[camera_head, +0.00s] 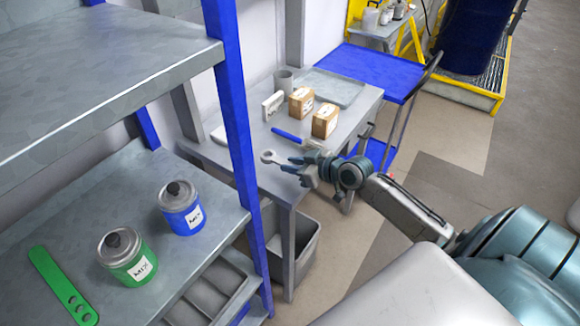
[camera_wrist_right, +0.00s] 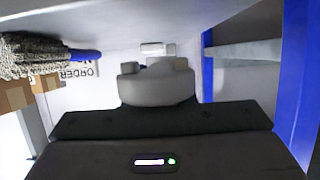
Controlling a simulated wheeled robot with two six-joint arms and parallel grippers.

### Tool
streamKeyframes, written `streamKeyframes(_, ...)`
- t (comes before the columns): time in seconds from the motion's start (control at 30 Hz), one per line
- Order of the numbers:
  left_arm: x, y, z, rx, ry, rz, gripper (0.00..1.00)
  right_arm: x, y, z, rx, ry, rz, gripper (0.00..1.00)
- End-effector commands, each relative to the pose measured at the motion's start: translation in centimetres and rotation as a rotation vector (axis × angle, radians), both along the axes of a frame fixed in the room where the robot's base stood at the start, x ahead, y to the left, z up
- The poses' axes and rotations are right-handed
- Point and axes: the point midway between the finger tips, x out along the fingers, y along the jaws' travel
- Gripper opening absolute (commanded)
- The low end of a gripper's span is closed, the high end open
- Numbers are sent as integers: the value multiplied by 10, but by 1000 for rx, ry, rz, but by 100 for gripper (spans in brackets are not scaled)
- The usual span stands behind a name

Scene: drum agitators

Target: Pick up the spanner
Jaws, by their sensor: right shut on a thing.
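The grey metal spanner (camera_head: 270,157) shows in the head view, its ring end pointing left from my right gripper (camera_head: 303,168). My right gripper is shut on the spanner near the front edge of the grey workbench (camera_head: 232,158). The fingers cover the rest of the spanner's shank. In the right wrist view the gripper (camera_wrist_right: 157,66) shows in the middle, and the spanner is hard to make out there. My left gripper is in neither view.
A blue rack post (camera_head: 238,130) stands left of the gripper. A grey bin (camera_head: 303,246) is below.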

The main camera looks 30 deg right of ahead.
Motion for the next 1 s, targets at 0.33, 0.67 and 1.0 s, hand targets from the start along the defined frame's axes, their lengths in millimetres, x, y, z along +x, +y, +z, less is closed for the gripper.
streamKeyframes(0.33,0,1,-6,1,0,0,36,-82,20,8,-4,0,6,0)
streamKeyframes(0.67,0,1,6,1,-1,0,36,-125,31,15,0,-1,1,0)
streamKeyframes(1.0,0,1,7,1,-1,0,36,-133,33,15,1,-4,1,0)
